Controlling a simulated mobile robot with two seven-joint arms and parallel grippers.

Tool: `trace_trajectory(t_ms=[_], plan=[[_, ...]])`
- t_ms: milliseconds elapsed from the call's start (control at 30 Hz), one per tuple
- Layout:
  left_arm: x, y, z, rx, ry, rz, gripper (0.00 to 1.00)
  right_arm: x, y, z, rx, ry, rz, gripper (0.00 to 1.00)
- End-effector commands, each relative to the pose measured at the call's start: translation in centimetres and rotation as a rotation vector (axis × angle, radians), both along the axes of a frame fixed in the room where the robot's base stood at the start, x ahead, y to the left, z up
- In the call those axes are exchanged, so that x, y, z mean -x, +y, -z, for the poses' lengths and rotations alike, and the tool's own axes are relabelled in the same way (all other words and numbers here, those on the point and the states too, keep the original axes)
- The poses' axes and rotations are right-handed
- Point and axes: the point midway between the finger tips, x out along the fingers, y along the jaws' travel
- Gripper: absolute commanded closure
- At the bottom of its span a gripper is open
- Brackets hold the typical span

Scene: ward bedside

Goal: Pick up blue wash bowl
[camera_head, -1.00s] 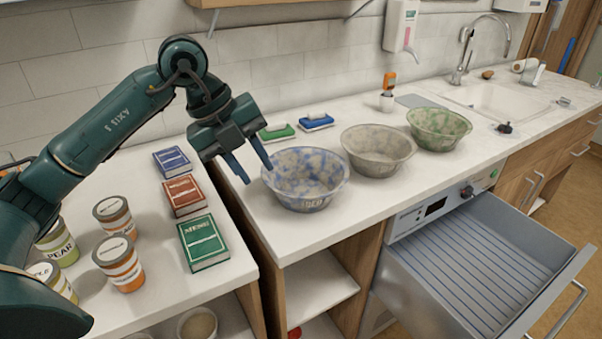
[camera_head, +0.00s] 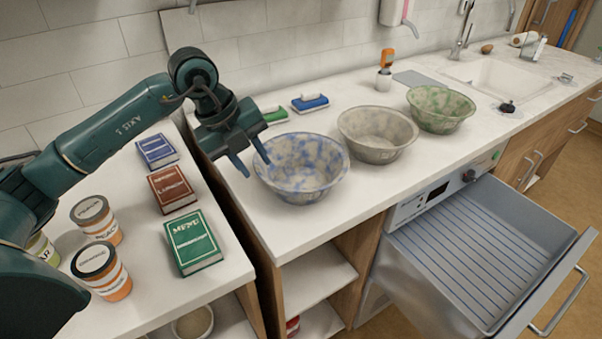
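The blue wash bowl (camera_head: 301,183) is white with blue mottling and stands upright and empty on the white counter. My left gripper (camera_head: 255,168) is open above the bowl's left rim, fingers pointing down and spread. One finger shows near the rim and the other to its left; I cannot tell whether the finger touches the bowl. My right gripper is not in view.
A grey bowl (camera_head: 376,149) stands close to the right of the blue one, and a green bowl (camera_head: 440,122) beyond it. Blue (camera_head: 310,103) and green (camera_head: 272,116) brushes lie behind. An open drawer (camera_head: 484,245) juts out at front right. Books (camera_head: 192,241) and tins lie left.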

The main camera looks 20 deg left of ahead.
Motion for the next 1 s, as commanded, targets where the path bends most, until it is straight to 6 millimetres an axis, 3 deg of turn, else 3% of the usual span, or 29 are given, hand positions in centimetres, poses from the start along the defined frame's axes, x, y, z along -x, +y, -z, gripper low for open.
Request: trace_trajectory(t_ms=[333,633,1000], plan=[[-1.1,-1.2,4.3,0.001,0.003,0.001,0.70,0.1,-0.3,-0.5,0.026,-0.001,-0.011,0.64],[-1.3,-1.3,4.7,0.000,0.001,0.001,0.71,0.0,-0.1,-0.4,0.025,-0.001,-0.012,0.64],[-1.3,-1.3,4.7,0.000,0.001,0.001,1.00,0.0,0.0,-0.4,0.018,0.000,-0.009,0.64]])
